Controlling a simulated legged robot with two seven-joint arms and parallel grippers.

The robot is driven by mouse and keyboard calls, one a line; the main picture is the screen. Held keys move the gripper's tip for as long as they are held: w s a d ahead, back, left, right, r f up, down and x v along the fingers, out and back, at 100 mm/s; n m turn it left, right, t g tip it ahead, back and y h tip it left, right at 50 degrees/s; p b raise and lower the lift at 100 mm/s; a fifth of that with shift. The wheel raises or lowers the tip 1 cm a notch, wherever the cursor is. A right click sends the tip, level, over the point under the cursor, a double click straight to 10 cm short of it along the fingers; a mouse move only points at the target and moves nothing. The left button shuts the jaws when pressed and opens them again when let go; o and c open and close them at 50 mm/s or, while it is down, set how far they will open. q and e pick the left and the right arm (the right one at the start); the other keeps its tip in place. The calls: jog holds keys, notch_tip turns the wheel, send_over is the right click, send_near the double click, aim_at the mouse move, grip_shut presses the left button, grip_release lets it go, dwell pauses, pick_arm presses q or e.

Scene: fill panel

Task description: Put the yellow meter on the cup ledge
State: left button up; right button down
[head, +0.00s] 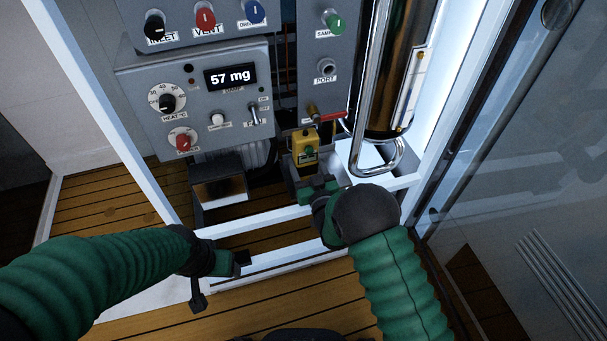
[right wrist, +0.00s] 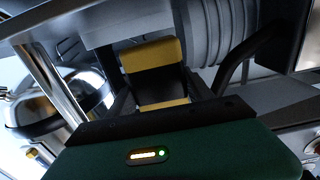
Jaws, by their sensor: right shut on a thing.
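The yellow meter (head: 304,146) is a small yellow block with a dark, green-marked face, below the port panel in the head view. My right gripper (head: 306,176) is shut on it from the near side. In the right wrist view the yellow meter (right wrist: 152,57) sits between the two dark fingers (right wrist: 160,88). My left gripper (head: 236,263) is low over the frame's front rail and appears empty; its jaw opening is unclear. A dark box-like shelf (head: 220,184) stands left of the meter under the dial panel. I cannot tell whether it is the cup ledge.
A grey dial panel (head: 200,95) reading 57 mg is behind on the left. A red-handled valve (head: 330,116) is just above the meter. A polished cylinder (head: 395,70) with a bent chrome pipe (head: 362,90) stands close on the right. White frame rails (head: 275,259) cross in front.

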aim_at(303, 169)
jog(key=shift+w+a, duration=0.3)
jog(key=shift+w, duration=0.05)
notch_tip(303, 169, down, 4)
jog(key=b, duration=0.3)
jog(key=shift+w, duration=0.15)
jog(key=shift+r, duration=0.25)
jog(key=shift+c, duration=2)
grip_release()
